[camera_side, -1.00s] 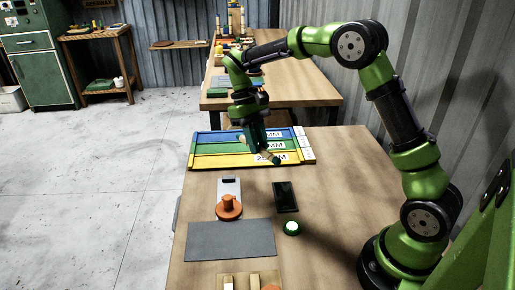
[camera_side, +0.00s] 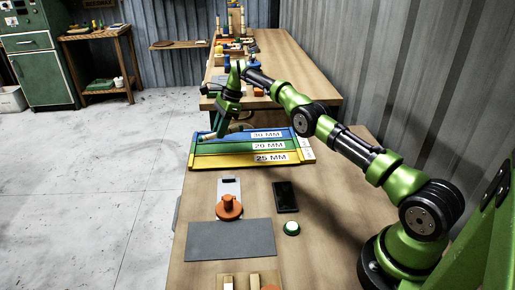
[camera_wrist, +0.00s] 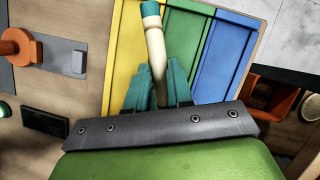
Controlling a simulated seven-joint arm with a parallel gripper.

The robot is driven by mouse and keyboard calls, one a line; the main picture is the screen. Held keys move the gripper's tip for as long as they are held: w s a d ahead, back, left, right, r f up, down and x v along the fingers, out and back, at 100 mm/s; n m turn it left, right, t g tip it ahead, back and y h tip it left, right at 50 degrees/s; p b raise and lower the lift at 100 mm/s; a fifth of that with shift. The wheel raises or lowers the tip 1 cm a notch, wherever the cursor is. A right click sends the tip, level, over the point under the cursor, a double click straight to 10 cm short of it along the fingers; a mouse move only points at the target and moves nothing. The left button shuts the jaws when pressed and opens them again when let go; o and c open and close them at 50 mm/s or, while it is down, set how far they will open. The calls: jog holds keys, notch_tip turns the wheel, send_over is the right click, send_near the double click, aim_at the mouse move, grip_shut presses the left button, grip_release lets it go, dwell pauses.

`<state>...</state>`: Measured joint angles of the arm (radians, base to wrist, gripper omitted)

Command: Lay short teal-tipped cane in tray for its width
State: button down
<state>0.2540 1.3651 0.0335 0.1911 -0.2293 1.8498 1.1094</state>
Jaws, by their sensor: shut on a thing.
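My gripper (camera_side: 220,131) is shut on a pale cane (camera_wrist: 156,50) with a teal tip (camera_wrist: 149,9). In the wrist view, my gripper's teal fingers (camera_wrist: 159,84) close on either side of the cane. The tray (camera_side: 192,160) has a blue lane marked 30 MM (camera_side: 240,136), a green lane marked 20 MM (camera_side: 235,147) and a yellow lane marked 25 MM (camera_side: 225,160). In the side view, the cane (camera_side: 207,136) is at the tray's left end, near the blue and green lanes. Whether it touches the tray cannot be told.
An orange knob on a grey plate (camera_side: 229,205), a dark flat device (camera_side: 286,197), a green-and-white button (camera_side: 291,228) and a grey mat (camera_side: 230,240) lie on the near table. A second table (camera_side: 300,80) with several objects stands behind.

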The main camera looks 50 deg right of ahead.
jog(key=shift+w+r+m+t+h, duration=0.2)
jog(key=shift+w+r+m+t, duration=0.25)
jog(key=shift+m, duration=0.6)
jog(key=shift+w+r+m+t+h, duration=0.25)
jog(key=shift+w+r+m, duration=0.35)
jog(key=shift+m, duration=0.45)
jog(key=shift+f, duration=0.1)
jog(key=shift+f, duration=3.05)
jog(key=c, duration=0.9)
grip_release()
